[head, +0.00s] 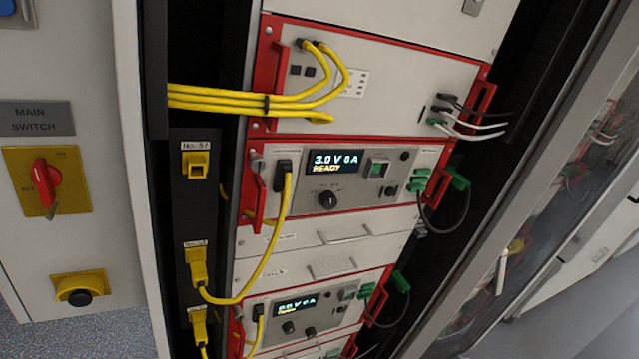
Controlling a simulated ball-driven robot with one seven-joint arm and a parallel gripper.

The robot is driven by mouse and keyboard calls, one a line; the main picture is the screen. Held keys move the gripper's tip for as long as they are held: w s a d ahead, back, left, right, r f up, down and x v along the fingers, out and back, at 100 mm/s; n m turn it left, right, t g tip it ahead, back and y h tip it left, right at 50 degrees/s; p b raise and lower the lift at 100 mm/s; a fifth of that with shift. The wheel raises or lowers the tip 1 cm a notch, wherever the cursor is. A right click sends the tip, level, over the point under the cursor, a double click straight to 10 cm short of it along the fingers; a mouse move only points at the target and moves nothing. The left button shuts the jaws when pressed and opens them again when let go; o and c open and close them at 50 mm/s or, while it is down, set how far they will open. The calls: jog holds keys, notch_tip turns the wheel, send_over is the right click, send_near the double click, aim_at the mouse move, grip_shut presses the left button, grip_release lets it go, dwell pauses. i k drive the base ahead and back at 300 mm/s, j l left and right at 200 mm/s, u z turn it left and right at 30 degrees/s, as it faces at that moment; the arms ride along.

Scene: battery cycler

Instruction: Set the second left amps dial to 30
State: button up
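The rack holds two power units with lit displays. The upper unit (350,215) has a display (334,161) reading "3.0 V 0 A READY", with a black dial (327,199) below it. A smaller black knob (391,191) sits to the right, under a green-lit switch (379,169). The lower unit (262,332) has a similar display (297,304), too small to read surely, and two black knobs, left (288,327) and right (310,331). Dial labels are too small to read, so I cannot tell which is the second left amps dial. My gripper is not in view.
Yellow cables (270,250) hang along the units' left side. Red handles (252,190) stick out at the sides, with green plugs (459,180) at right. A main switch (45,182) is on the left panel. An open door frame (530,150) stands at right.

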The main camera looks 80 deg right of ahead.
aim_at(329, 200)
jog(key=z, duration=2.05)
